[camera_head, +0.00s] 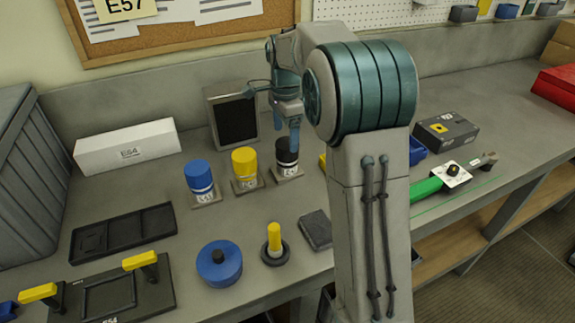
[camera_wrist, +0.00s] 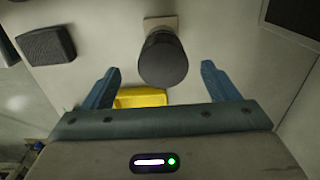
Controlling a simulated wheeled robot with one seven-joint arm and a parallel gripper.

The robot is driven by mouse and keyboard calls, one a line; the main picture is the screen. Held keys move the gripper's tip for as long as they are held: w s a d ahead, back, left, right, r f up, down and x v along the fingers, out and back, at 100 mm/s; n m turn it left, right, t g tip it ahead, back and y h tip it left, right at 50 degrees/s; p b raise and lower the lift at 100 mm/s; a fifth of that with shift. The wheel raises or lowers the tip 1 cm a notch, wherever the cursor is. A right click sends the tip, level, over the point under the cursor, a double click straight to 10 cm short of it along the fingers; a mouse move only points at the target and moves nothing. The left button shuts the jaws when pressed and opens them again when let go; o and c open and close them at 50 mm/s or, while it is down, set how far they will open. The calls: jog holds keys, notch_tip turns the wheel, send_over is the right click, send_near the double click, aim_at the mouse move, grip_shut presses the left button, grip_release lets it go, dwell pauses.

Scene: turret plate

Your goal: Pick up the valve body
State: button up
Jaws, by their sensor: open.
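No part is plainly marked as the valve body, so I cannot tell for certain which it is. My gripper (camera_head: 286,128) is by the black-capped cylinder (camera_head: 286,152), which stands upright on a small square plate. In the wrist view the black cap (camera_wrist: 163,60) lies between the two blue fingers of my gripper (camera_wrist: 160,68), with space on both sides. The fingers are open and hold nothing. A yellow-capped cylinder (camera_head: 245,164) and a blue-capped one (camera_head: 200,178) stand to the left, each on its own plate.
A dark-faced panel (camera_head: 233,117) stands behind. A blue disc (camera_head: 219,265), a yellow peg (camera_head: 274,238) and a dark block (camera_head: 316,229) lie in front. A yellow piece (camera_wrist: 140,97) shows near my fingers. A green-handled tool (camera_head: 427,188) is right of my arm.

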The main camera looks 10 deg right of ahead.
aim_at(286, 144)
notch_tip(286, 144, down, 3)
jog(key=shift+f, duration=0.2)
jog(key=shift+w+d+f+p, duration=0.15)
jog(key=shift+f+p, duration=0.2)
jog(key=shift+f, duration=1)
jog(key=shift+w+d+f+p, duration=0.1)
jog(key=shift+f+p, duration=0.2)
jog(key=shift+f, duration=1.05)
jog(key=shift+r, duration=0.1)
jog(key=c, duration=1.5)
